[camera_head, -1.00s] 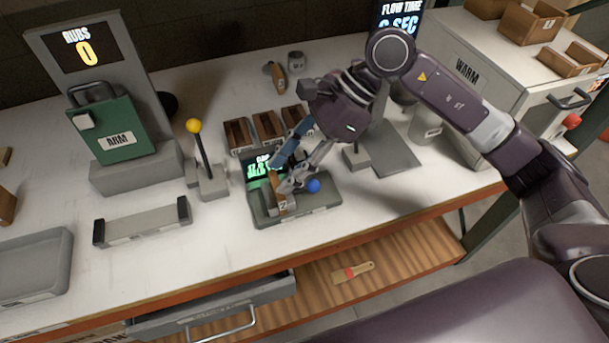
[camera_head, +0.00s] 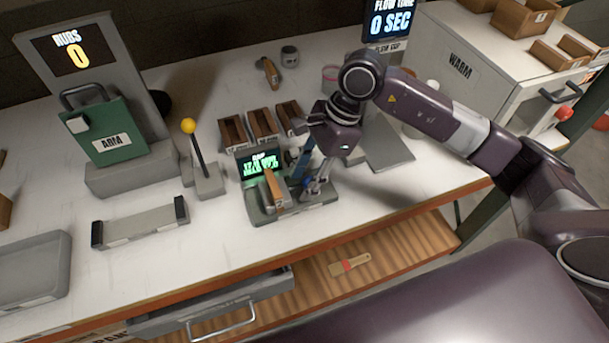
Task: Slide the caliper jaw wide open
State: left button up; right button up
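The caliper (camera_head: 290,214) is a grey-green base near the bench's front edge, with a small lit green screen (camera_head: 262,163) at its back. A narrow wooden-topped block (camera_head: 274,188) stands on the left part of the base. A blue knob (camera_head: 306,183) shows to its right, partly hidden by my gripper. My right gripper (camera_head: 314,188) points down over the base's right half, with its fingertips at or beside the knob. I cannot tell whether they touch it or how far apart they are. The jaw is largely hidden behind the fingers. My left gripper is out of view.
A yellow-topped lever (camera_head: 197,150) is to the left, with a low grey bracket (camera_head: 140,222) in front. A grey plate (camera_head: 388,158) lies to the right. An open drawer (camera_head: 215,305) juts out below.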

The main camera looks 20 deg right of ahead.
grip_shut()
dwell(0.3)
jog(key=shift+d+f, duration=0.1)
jog(key=shift+d, duration=0.15)
jog(key=d+b, duration=0.2)
jog(key=d, duration=0.1)
jog(key=shift+w+d, duration=0.1)
jog(key=shift+d, duration=0.1)
jog(key=shift+d+b, duration=0.15)
jog(key=shift+b, duration=0.15)
